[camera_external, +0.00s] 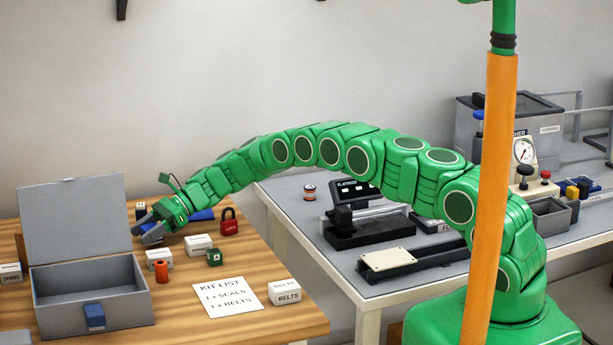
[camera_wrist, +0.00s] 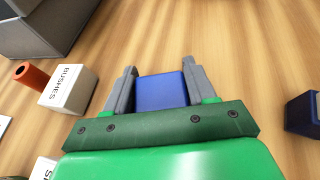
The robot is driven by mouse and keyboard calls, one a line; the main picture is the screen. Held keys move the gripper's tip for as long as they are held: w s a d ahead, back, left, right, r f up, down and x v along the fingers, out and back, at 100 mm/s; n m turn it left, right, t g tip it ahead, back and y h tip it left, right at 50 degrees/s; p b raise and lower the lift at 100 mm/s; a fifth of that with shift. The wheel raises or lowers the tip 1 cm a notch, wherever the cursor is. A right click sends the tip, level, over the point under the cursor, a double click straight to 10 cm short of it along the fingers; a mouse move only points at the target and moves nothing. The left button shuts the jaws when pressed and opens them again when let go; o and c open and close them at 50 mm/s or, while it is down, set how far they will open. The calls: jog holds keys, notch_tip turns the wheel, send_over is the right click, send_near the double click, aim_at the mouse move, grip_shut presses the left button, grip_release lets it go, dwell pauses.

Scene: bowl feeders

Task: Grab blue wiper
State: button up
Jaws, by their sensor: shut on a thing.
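The blue wiper (camera_wrist: 162,90) shows in the wrist view as a plain blue block between the two grey fingers of my gripper (camera_wrist: 157,88). The fingers are shut on its sides. In the external view my gripper (camera_external: 147,230) reaches low over the wooden table, just right of the open grey box; the fingers and arm largely hide the wiper there. I cannot tell whether the wiper touches the table.
The open grey box (camera_external: 92,313) has its lid raised. A BUSHES box (camera_wrist: 68,88) and an orange cylinder (camera_wrist: 31,74) stand nearby. Another dark blue thing (camera_wrist: 303,113) lies to the right in the wrist view. A red padlock (camera_external: 229,222) stands right of my gripper.

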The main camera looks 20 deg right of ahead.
aim_at(146, 228)
notch_tip(146, 228, up, 3)
jog(key=shift+s+d+r, duration=0.15)
jog(key=shift+r, duration=0.1)
jog(key=s+d+r, duration=0.8)
jog(key=s+r, duration=0.1)
jog(key=s, duration=0.1)
jog(key=shift+s+d+r, duration=0.2)
jog(key=shift+s+d, duration=0.05)
jog(key=shift+s, duration=0.05)
dwell(0.4)
